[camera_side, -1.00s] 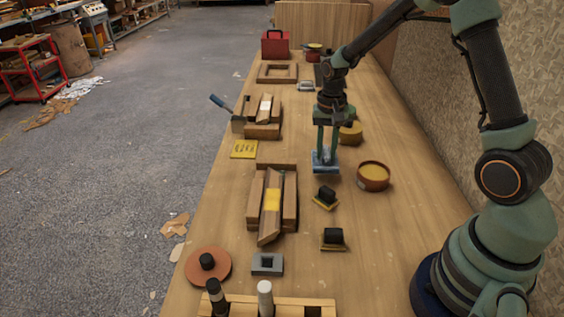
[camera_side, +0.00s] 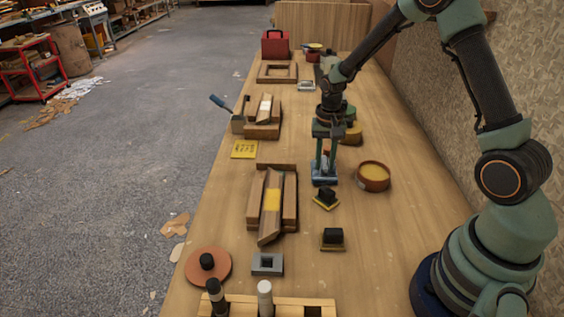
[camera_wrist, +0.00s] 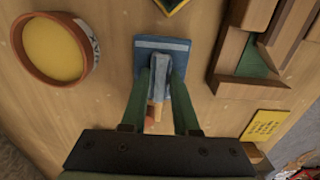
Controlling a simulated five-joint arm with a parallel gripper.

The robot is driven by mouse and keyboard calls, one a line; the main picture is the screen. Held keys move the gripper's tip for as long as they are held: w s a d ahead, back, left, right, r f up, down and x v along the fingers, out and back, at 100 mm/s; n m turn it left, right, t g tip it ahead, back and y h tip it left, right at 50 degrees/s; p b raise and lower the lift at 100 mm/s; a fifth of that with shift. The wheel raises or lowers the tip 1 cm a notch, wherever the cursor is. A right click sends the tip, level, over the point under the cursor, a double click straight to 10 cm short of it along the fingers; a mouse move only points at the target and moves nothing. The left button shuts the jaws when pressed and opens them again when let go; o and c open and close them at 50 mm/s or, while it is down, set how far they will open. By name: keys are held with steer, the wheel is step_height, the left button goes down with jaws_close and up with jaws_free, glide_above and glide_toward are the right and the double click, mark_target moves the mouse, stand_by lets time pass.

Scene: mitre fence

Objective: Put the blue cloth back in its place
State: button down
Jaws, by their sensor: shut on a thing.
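The blue cloth (camera_side: 323,178) is at the lower end of my gripper (camera_side: 323,166), right of the wooden mitre fence (camera_side: 289,199). In the wrist view the cloth (camera_wrist: 163,44) is a flat blue piece with a paler band and a raised fold. Both fingers of my gripper (camera_wrist: 162,78) close on that fold. The cloth is at or just above the table top; I cannot tell whether it touches. My fingers hide part of it.
A round tin with yellow contents (camera_side: 373,173) stands just right of the cloth. Black-handled blocks on yellow pads (camera_side: 326,203) (camera_side: 332,246) lie nearer the camera. A yellow card (camera_side: 244,149) lies to the left. Bare table (camera_side: 385,235) shows on the right.

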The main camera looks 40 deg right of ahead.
steer(key=shift+f, duration=0.45)
steer(key=c, duration=0.6)
jaws_free()
steer(key=shift+r, duration=0.15)
steer(key=shift+r, duration=1.35)
steer(key=shift+r, duration=0.1)
steer(key=shift+r, duration=1.9)
